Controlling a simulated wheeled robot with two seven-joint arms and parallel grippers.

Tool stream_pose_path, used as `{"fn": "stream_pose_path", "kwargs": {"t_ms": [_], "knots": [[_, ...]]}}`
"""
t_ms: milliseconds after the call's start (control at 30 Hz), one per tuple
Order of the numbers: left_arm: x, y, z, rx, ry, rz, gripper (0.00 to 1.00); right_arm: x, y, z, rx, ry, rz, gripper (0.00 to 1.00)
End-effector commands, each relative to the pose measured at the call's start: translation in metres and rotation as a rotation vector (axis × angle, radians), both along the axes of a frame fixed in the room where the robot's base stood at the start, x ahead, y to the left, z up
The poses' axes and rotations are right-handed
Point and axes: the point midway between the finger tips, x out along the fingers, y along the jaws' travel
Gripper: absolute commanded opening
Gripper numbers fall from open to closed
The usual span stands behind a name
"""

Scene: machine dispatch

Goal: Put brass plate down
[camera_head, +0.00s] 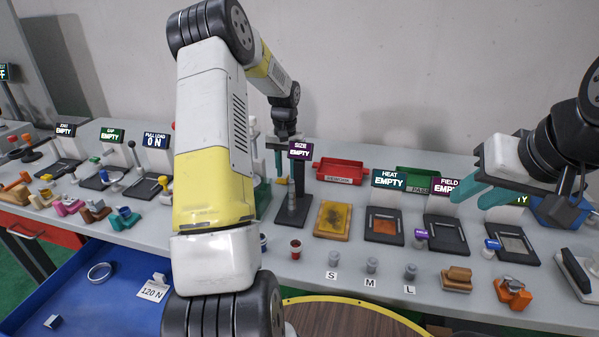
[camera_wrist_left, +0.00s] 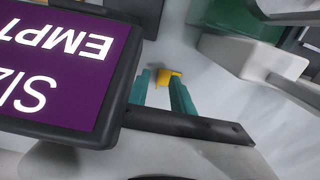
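The brass plate is a small yellow piece (camera_wrist_left: 170,76) just beyond my left fingertips in the left wrist view. In the head view it shows as a yellow patch (camera_head: 282,181) below my left gripper (camera_head: 280,162), beside the SIZE stand. My left gripper's two teal fingers (camera_wrist_left: 163,88) are apart, with a gap showing beside the plate. The plate seems to lie on the grey table, though its contact with it is hard to see.
The SIZE sign (camera_head: 300,150) stands very close to my left gripper. A red tray (camera_head: 340,170) and a green tray (camera_head: 418,180) lie behind. A yellow-brown pad (camera_head: 333,220) and the HEAT station (camera_head: 384,226) are to the right. Small weights stand in front.

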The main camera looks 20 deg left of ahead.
Motion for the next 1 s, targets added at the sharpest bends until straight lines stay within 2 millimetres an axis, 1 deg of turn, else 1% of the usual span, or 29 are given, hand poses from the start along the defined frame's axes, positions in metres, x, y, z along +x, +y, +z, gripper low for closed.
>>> {"fn": "stream_pose_path", "kwargs": {"t_ms": [33,133,400,533,567,1000], "knots": [[0.000,-0.001,-0.008,-0.002,0.003,-0.001,0.28,0.000,0.000,0.000,0.000,0.000,0.000,0.33],[0.000,-0.001,-0.017,-0.001,0.001,-0.002,0.28,0.000,0.000,0.000,0.000,0.000,0.000,0.33],[0.001,-0.001,-0.020,-0.001,-0.001,-0.001,0.28,0.000,0.000,0.000,0.000,0.000,0.000,0.33],[0.001,-0.001,-0.020,-0.001,-0.001,-0.001,0.03,0.000,0.000,0.000,0.000,0.000,0.000,0.33],[0.001,-0.001,-0.019,-0.001,-0.001,-0.001,0.00,0.000,0.000,0.000,0.000,0.000,0.000,0.33],[0.001,-0.001,-0.019,-0.001,-0.001,-0.001,0.00,0.000,0.000,0.000,0.000,0.000,0.000,0.33]]}}
